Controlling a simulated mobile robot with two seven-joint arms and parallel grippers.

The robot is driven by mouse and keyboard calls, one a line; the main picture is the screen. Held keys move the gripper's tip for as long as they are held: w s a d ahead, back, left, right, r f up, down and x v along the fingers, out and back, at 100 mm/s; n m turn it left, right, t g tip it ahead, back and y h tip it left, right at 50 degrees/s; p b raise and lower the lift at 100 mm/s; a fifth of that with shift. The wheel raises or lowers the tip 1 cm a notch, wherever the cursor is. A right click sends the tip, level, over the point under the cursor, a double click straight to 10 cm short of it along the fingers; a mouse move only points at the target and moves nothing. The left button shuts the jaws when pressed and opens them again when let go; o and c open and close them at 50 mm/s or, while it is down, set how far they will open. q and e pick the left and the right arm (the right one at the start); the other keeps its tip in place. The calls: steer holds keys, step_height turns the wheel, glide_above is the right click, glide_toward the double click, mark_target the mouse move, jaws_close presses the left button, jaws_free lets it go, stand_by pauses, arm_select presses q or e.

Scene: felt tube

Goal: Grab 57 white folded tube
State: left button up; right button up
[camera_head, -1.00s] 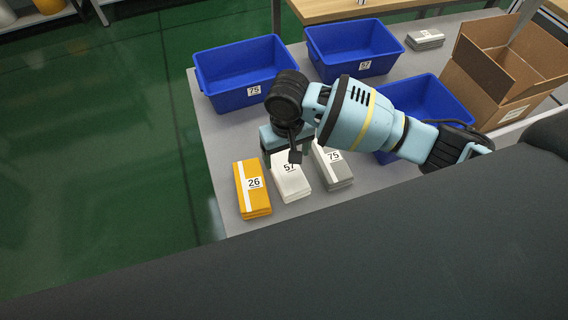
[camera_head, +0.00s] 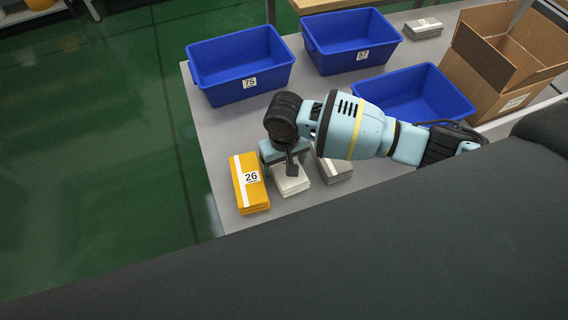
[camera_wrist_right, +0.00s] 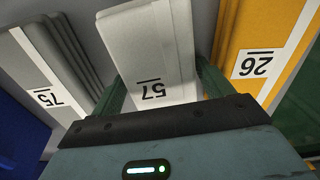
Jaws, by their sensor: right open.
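The white folded tube (camera_head: 290,181) marked 57 lies on the grey table between two other folded tubes, partly hidden under my right gripper in the head view. In the right wrist view the white tube (camera_wrist_right: 152,60) shows upside down with its 57 label near the palm. My right gripper (camera_head: 284,172) is open and low over the tube. Its green fingers (camera_wrist_right: 160,88) stand on either side of the tube. I cannot tell whether they touch it. My left gripper is not in view.
An orange tube (camera_head: 250,184) marked 26 lies close on the left, and a grey tube (camera_head: 335,170) close on the right. Blue bins (camera_head: 243,94), (camera_head: 352,66) and (camera_head: 418,112) stand behind. A cardboard box (camera_head: 490,84) is at the right, with another grey stack (camera_head: 423,29) behind.

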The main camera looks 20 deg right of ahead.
steer(key=shift+c, duration=0.3)
steer(key=shift+r, duration=0.1)
steer(key=c, duration=0.8)
step_height(320, 180, up, 10)
steer(key=shift+p, duration=0.85)
